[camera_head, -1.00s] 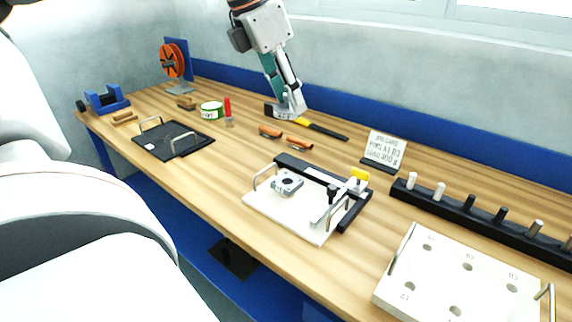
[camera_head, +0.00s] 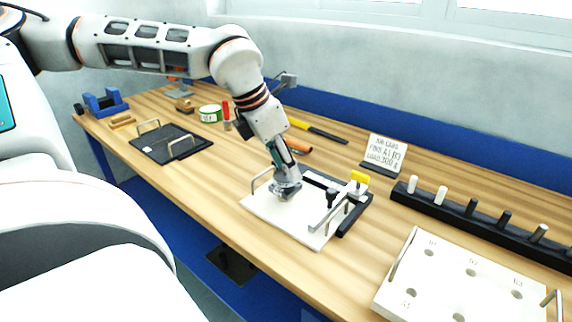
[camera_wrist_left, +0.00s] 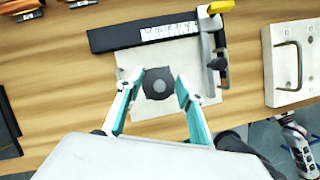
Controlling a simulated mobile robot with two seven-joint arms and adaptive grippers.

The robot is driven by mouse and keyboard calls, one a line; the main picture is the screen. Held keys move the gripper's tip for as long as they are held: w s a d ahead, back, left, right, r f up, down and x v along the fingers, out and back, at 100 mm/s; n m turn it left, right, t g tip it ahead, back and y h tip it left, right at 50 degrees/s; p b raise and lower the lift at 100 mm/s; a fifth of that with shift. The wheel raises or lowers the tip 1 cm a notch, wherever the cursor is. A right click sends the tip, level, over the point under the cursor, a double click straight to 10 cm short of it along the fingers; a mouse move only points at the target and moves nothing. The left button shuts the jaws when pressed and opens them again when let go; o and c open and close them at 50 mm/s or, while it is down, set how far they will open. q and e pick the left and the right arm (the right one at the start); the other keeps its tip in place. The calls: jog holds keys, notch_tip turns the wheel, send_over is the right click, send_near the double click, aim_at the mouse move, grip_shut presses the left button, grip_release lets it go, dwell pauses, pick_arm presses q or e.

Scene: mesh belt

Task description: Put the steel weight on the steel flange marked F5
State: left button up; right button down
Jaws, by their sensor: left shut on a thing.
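My left gripper (camera_head: 287,184) is low over the white plate, at the spot of the grey steel flange. In the left wrist view its two fingertips (camera_wrist_left: 159,84) are shut on the sides of a dark grey block with a paler round centre, which I take to be the steel weight (camera_wrist_left: 158,88). The flange is hidden or merges with the weight and fingers, and no F5 mark is readable. I cannot tell whether the weight touches the flange. My right gripper is not in view.
The white plate (camera_head: 278,223) has handles, a black stop bar (camera_head: 320,181) and a yellow-tipped clamp (camera_head: 358,178). A white pin board (camera_head: 440,290) and black pin rack (camera_head: 453,213) are at the right. A black tray (camera_head: 168,146) is at the left. Bare wood lies between.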

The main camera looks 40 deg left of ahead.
pick_arm(q)
jog(key=shift+f+b, duration=0.4)
jog(key=shift+f, duration=0.2)
jog(key=o, duration=1.3)
jog(key=shift+r, duration=0.15)
